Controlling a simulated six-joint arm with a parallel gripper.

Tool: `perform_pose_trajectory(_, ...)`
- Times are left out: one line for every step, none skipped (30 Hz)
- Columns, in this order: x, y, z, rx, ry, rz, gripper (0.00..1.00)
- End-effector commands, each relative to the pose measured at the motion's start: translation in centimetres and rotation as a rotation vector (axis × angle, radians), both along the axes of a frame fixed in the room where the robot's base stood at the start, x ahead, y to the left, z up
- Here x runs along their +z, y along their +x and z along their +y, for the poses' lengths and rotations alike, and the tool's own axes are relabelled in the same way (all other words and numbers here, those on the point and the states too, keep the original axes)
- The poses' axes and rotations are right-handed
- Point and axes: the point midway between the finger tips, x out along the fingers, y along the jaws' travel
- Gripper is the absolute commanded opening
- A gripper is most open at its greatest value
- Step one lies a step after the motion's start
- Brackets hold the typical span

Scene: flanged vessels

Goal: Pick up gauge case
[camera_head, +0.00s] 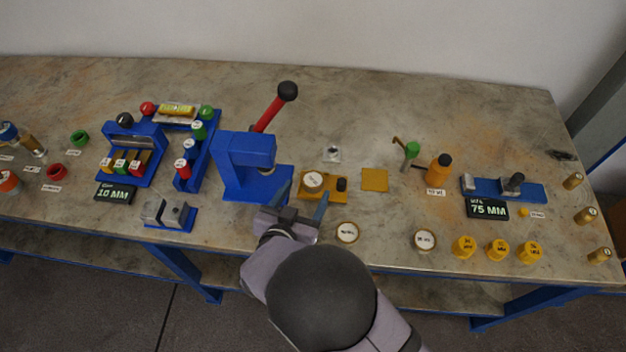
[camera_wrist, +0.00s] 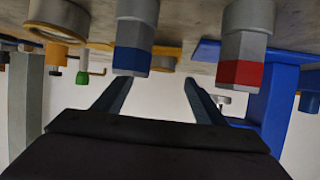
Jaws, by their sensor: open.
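Which piece is the gauge case I cannot tell for certain. A round white-faced piece with a brass rim (camera_head: 347,232) lies near the table's front edge, just right of my gripper (camera_head: 301,203). A similar round piece (camera_head: 424,239) lies further right. Another white disc (camera_head: 313,180) sits on a yellow fixture (camera_head: 335,196) just beyond my fingers. My gripper is open, and its fingers also show in the wrist view (camera_wrist: 157,82) with nothing between them. The arm hides part of the table's front.
A blue press (camera_head: 247,168) with a red lever stands left of the gripper. The wrist view is upside down; blue-ended (camera_wrist: 133,48) and red-ended (camera_wrist: 241,62) hex pieces stand close. A yellow square (camera_head: 375,180) and an orange bottle (camera_head: 439,169) stand right. The back is clear.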

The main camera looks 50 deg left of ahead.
Motion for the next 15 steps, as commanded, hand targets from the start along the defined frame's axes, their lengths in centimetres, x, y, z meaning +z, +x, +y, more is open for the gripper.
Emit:
perform_pose_trajectory(-0.1,0.3,0.1,-0.003,-0.002,0.0,0.65)
perform_pose_trajectory(-0.2,0.5,0.2,-0.003,-0.003,-0.001,0.65)
perform_pose_trajectory(-0.3,0.8,0.4,-0.002,-0.002,0.0,0.65)
perform_pose_trajectory(-0.5,1.1,0.6,-0.002,-0.002,0.0,0.65)
perform_pose_trajectory(-0.7,1.3,0.8,-0.003,-0.003,0.0,0.65)
perform_pose_trajectory(-0.8,1.7,1.0,-0.003,-0.003,0.0,0.65)
perform_pose_trajectory(-1.0,2.0,1.2,-0.003,-0.003,0.0,0.65)
perform_pose_trajectory(-1.2,2.2,1.4,-0.002,-0.004,0.0,0.65)
perform_pose_trajectory(-1.4,2.6,1.7,-0.003,-0.002,0.001,0.65)
perform_pose_trajectory(-1.6,2.9,1.8,-0.004,-0.002,0.001,0.65)
perform_pose_trajectory(-1.7,3.1,2.0,-0.003,-0.002,0.001,0.65)
perform_pose_trajectory(-1.8,3.3,2.3,-0.002,-0.001,0.0,0.65)
perform_pose_trajectory(-1.9,3.5,2.3,-0.001,-0.002,0.0,0.65)
perform_pose_trajectory(-2.0,3.6,2.4,-0.001,-0.002,0.0,0.65)
perform_pose_trajectory(-2.1,3.7,2.5,-0.001,-0.002,0.0,0.65)
